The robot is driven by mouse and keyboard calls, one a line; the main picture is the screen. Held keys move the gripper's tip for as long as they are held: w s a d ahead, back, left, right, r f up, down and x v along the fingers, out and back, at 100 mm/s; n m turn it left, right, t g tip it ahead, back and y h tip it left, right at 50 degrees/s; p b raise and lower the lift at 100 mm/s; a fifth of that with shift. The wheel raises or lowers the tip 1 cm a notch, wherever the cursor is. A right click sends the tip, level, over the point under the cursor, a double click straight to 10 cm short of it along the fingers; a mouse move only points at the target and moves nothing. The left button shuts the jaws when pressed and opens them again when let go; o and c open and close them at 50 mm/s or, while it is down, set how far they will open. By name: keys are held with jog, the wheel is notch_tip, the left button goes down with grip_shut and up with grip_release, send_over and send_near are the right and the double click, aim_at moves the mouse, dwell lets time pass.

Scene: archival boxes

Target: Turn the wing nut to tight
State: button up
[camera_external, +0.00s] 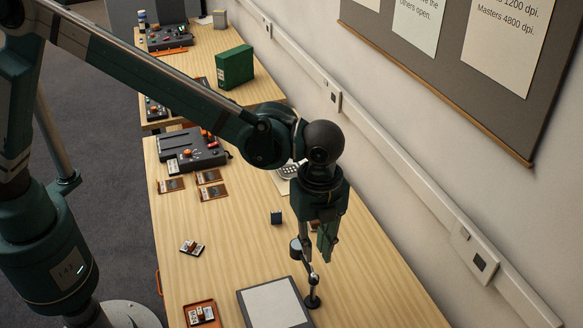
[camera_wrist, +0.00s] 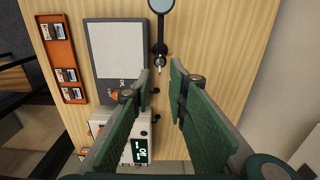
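A small stand (camera_external: 312,301) with a round black base stands on the wooden table beside a grey board, below my gripper. Its jointed arm carries a round head (camera_external: 296,246). In the wrist view the round head (camera_wrist: 161,4) is at the top edge, and a small metallic fitting (camera_wrist: 160,63) shows below it on the dark arm. This fitting may be the wing nut; its wings and angle are too small to tell. My gripper (camera_external: 315,250) points down, and in the wrist view its green fingers (camera_wrist: 160,74) are apart and empty, with the fitting just beyond the gap.
A grey board with a white sheet (camera_external: 274,304) lies left of the stand. An orange tray (camera_wrist: 66,84) holds slides. A device with a green display (camera_wrist: 141,150) sits near. A small dark cube (camera_external: 277,217) is behind. The wall (camera_external: 400,225) is at right.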

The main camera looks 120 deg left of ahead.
jog(key=shift+r, duration=2.3)
jog(key=s+d+r+n+t, duration=0.1)
jog(key=s+d+r, duration=0.3)
jog(key=s, duration=0.4)
jog(key=s+d+r+n+t, duration=0.1)
jog(key=s+d+r+n, duration=0.1)
jog(key=s+d+r, duration=0.4)
jog(key=s+d+r+n+t, duration=0.1)
jog(key=s+d+r+t, duration=0.15)
jog(key=s, duration=0.65)
jog(key=s+d+f+n+t, duration=0.1)
jog(key=s+d+f, duration=0.1)
jog(key=s, duration=0.5)
jog(key=s+d+f+n, duration=0.2)
jog(key=s+d, duration=0.1)
jog(key=s, duration=0.5)
jog(key=s+d+f+n+t, duration=0.1)
jog(key=s+d+f+n, duration=0.1)
jog(key=s, duration=0.6)
jog(key=shift+d+t, duration=0.35)
jog(key=shift+d, duration=0.4)
jog(key=shift+s, duration=0.1)
